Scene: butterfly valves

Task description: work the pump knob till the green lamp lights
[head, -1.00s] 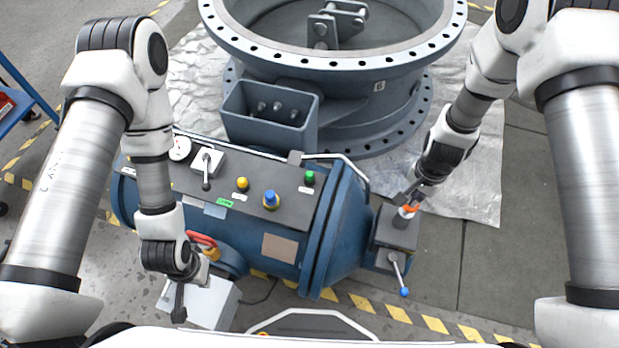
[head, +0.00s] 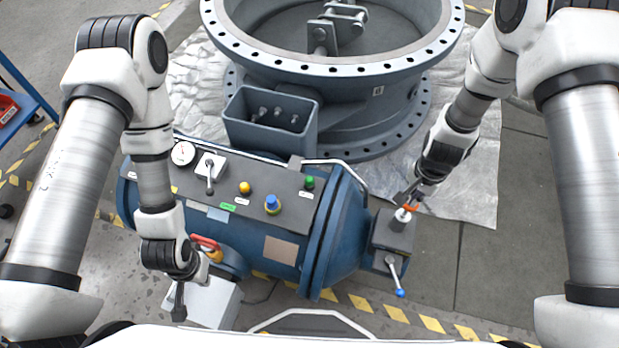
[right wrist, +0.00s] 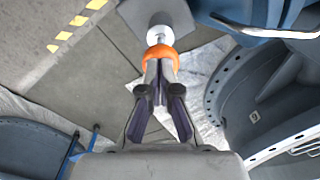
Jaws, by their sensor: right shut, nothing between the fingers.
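The pump knob (head: 402,215) has a white stem and an orange ring, and stands upright on the dark grey block at the blue tank's right end. My right gripper (head: 409,199) is shut, its tips at the knob's orange ring. In the right wrist view the shut tips (right wrist: 160,70) meet the orange ring (right wrist: 159,53), with the white stem beyond; nothing is gripped. The green lamp (head: 310,182) is a small dome on the dark panel; I cannot tell if it is lit. My left gripper (head: 179,302) hangs at the tank's front left, seen edge-on.
The panel also carries a gauge (head: 183,153), a lever (head: 210,173), a yellow dome (head: 245,188) and a blue button (head: 272,205). A blue-tipped lever (head: 394,272) sits below the knob. The large grey valve (head: 330,110) stands behind. Floor at right is clear.

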